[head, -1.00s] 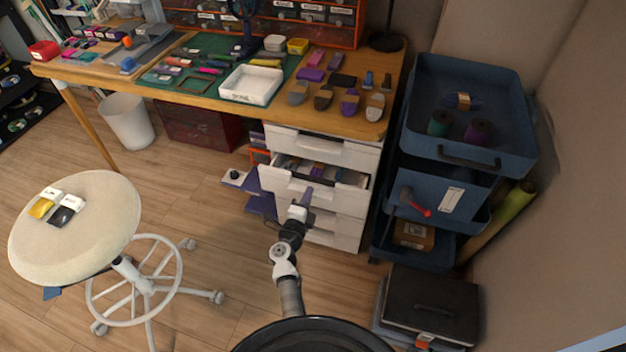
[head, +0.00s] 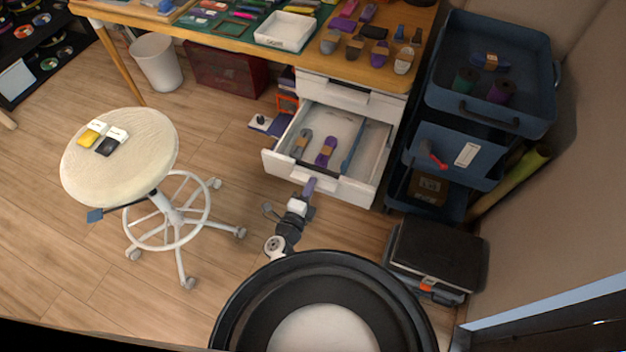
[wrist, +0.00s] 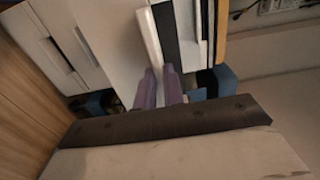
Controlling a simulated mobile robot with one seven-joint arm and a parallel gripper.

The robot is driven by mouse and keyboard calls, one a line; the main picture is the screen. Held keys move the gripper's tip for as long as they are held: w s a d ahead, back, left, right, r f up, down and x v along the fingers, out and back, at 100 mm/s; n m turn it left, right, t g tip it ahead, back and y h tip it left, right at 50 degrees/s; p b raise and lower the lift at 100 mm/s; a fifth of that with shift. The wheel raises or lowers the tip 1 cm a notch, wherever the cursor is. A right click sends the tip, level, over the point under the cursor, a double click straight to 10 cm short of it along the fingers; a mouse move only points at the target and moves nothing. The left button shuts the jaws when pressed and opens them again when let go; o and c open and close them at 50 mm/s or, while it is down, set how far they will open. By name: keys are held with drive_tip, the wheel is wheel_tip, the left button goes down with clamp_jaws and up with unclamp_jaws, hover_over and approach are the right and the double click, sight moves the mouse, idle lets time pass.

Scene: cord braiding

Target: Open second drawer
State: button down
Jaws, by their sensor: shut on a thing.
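The white drawer unit stands under the right end of the workbench. Its second drawer (head: 355,190) is pulled well out, below a closed top drawer (head: 352,96). The wrist view shows the two fingers (wrist: 159,80) at a white edge of the drawer. The exact contact is hard to see there.
A round stool (head: 120,155) stands on the left. A blue cart (head: 480,75) is close to the right of the drawers, with a dark case (head: 437,252) on the floor before it. The wooden floor between stool and drawer is clear.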

idle(0.3)
drive_tip(key=c, duration=1.5)
unclamp_jaws()
drive_tip(key=shift+s, duration=0.1)
